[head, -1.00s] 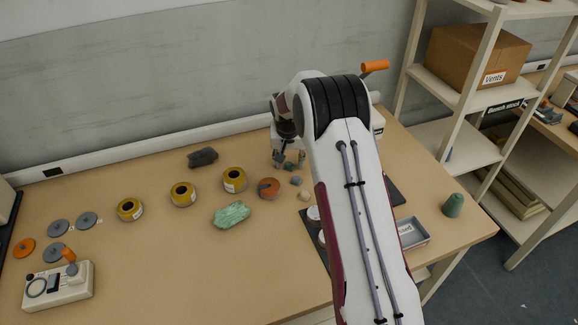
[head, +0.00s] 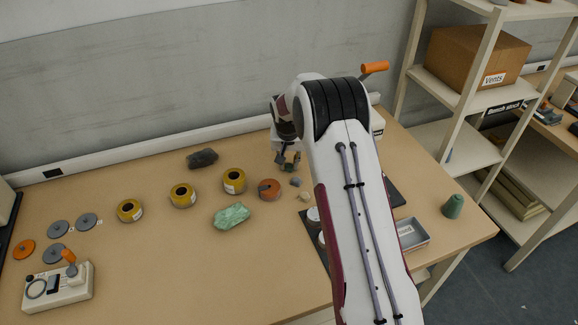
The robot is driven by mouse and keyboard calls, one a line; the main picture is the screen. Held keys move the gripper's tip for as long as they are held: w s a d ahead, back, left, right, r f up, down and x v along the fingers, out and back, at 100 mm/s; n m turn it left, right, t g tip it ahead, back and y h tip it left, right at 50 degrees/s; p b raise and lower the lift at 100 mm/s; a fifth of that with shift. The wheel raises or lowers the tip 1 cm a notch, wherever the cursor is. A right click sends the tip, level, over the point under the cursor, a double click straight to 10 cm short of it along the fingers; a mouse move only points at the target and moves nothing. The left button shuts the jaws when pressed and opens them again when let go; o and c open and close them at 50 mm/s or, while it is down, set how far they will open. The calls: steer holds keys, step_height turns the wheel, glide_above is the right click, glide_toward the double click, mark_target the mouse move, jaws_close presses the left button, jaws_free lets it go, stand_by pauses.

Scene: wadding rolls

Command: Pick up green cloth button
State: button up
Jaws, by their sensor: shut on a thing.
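My gripper (head: 288,162) is low over the back part of the table, left of my arm's large forearm link. Its fingers are closed on a small dark green piece, the green cloth button (head: 289,168), which shows only in part between the fingertips. The view is too small and distant to tell whether the button touches the table or is slightly off it.
Near the gripper lie a small blue-grey piece (head: 295,182), a beige piece (head: 304,196) and an orange-brown disc (head: 269,189). Yellow rolls (head: 183,195), a crumpled green wad (head: 232,216) and a dark lump (head: 202,159) lie left. A green cone (head: 453,206) stands right.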

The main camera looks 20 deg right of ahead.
mark_target(289, 166)
steer(key=shift+r, duration=0.15)
step_height(289, 166, up, 10)
stand_by(0.7)
